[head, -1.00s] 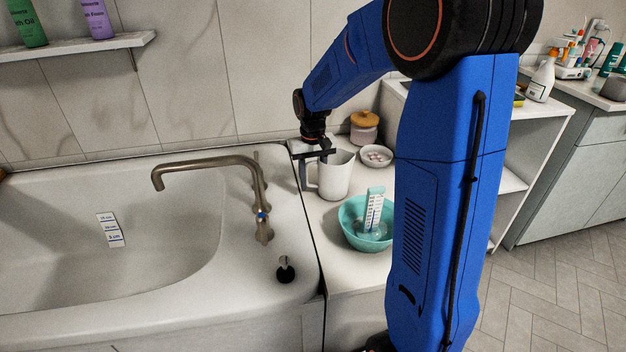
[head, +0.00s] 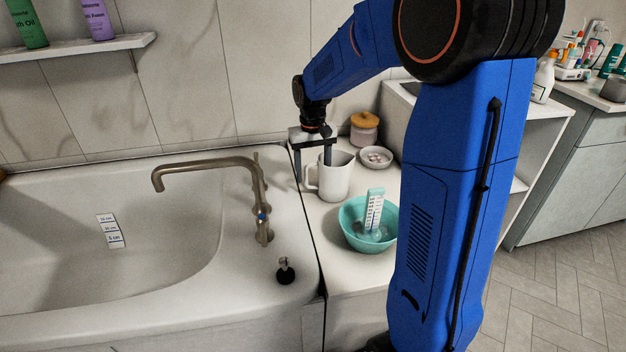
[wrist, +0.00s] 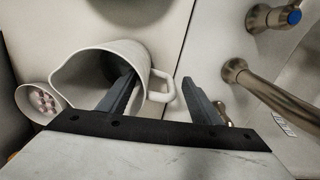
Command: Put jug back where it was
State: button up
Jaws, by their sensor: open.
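The white jug (head: 337,177) stands upright on the white counter beside the tub, its handle toward the left. My gripper (head: 312,172) is open above and at the jug's handle side. In the wrist view the jug (wrist: 90,75) shows from above, with its handle (wrist: 163,86) between the two fingers of my gripper (wrist: 160,95). One finger overlaps the jug's mouth in that view, and the other is outside the handle. I cannot tell whether either finger touches the jug.
A teal bowl (head: 354,236) with a marked scale card stands in front of the jug. A small dish (head: 376,157) and a wooden-lidded jar (head: 364,128) stand behind it. The tub (head: 130,285) with its faucet (head: 215,162) lies to the left.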

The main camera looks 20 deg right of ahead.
notch_tip(320, 180, up, 8)
jog(key=s+a+r+t, duration=0.1)
jog(key=s+r, duration=0.1)
jog(key=s, duration=0.6)
jog(key=s+a+r+t, duration=0.1)
jog(key=s+r, duration=0.1)
jog(key=s, duration=0.7)
jog(key=s+f+t, duration=0.1)
jog(key=s+f, duration=0.1)
jog(key=s, duration=0.5)
jog(key=s+f+n+t, duration=0.1)
jog(key=s+f, duration=0.1)
jog(key=s, duration=0.6)
jog(key=shift+a+f+n+t, duration=0.25)
jog(key=shift+f+n+t, duration=0.05)
jog(key=shift+f+t, duration=0.1)
